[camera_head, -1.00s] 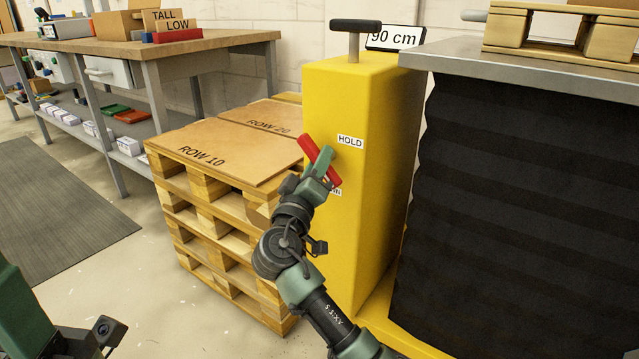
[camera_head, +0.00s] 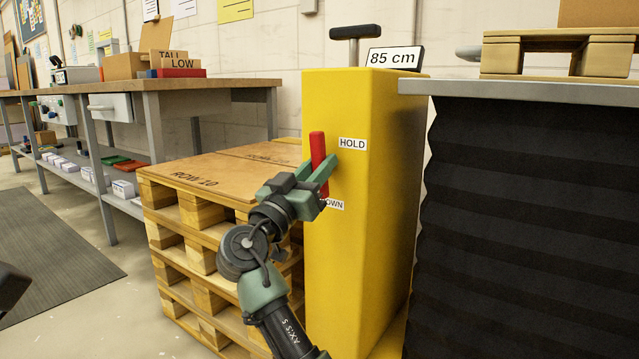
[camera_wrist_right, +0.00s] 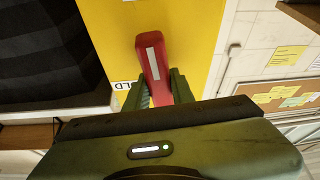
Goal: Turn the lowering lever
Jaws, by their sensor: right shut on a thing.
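The red lowering lever (camera_head: 317,150) is on the front of the yellow column (camera_head: 360,260), standing nearly upright between the HOLD label (camera_head: 353,144) and the partly hidden DOWN label (camera_head: 332,205). My right gripper (camera_head: 322,172) is shut on the lever; its fingers hide part of it. In the right wrist view the red lever (camera_wrist_right: 154,65) stands between the two green fingers (camera_wrist_right: 160,92). The display (camera_head: 393,58) on top of the column reads 85 cm.
A lift table (camera_head: 520,93) with black bellows and a small pallet (camera_head: 555,55) stands right of the column. Stacked pallets (camera_head: 190,215) topped by a ROW 10 board stand close on its left. A workbench (camera_head: 225,83) is behind them. A T-handle (camera_head: 356,32) rises behind the column.

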